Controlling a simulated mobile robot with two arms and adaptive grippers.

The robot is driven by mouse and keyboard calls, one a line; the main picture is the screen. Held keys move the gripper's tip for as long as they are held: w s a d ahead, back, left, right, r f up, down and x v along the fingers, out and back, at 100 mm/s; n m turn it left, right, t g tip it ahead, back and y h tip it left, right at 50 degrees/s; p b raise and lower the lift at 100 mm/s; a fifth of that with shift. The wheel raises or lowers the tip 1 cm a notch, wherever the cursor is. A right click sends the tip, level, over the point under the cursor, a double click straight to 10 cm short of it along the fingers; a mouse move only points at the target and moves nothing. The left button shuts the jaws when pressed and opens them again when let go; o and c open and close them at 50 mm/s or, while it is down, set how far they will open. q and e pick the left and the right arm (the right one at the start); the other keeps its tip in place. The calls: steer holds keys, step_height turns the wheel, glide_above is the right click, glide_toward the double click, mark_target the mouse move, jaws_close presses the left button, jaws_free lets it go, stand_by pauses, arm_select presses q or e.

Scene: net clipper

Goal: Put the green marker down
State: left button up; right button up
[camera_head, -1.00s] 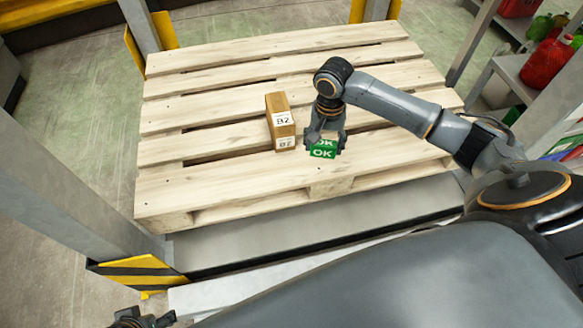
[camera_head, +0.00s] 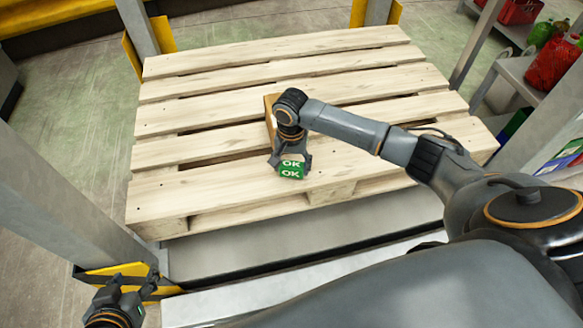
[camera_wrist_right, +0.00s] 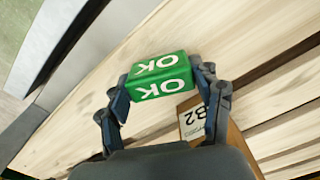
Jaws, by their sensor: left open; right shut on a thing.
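The green marker (camera_head: 291,168) is a small green block with white "OK" on its faces. My right gripper (camera_head: 290,163) is shut on it, over the front part of the pallet in the head view. In the right wrist view the marker (camera_wrist_right: 160,77) sits between the two fingertips (camera_wrist_right: 160,84). I cannot tell whether its underside touches the slats. My left gripper (camera_head: 128,284) is open and empty at the lower left, away from the pallet.
The wooden pallet (camera_head: 385,88) has gaps between its slats and much bare room. A brown box (camera_head: 269,108) stands behind my right gripper, mostly hidden; its "B2" label (camera_wrist_right: 196,122) shows in the wrist view. Grey posts (camera_head: 50,190) with yellow guards stand around.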

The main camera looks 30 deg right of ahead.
steer(key=shift+f, duration=0.3)
arm_select(q)
steer(key=shift+w+d+r+t, duration=0.15)
steer(key=shift+w+r+t, duration=0.15)
steer(key=shift+w+r, duration=0.15)
arm_select(e)
steer(key=o, duration=1.1)
steer(key=shift+f, duration=0.1)
arm_select(q)
steer(key=shift+s+f, duration=0.2)
steer(key=shift+f, duration=0.05)
arm_select(e)
steer(key=shift+o, duration=0.2)
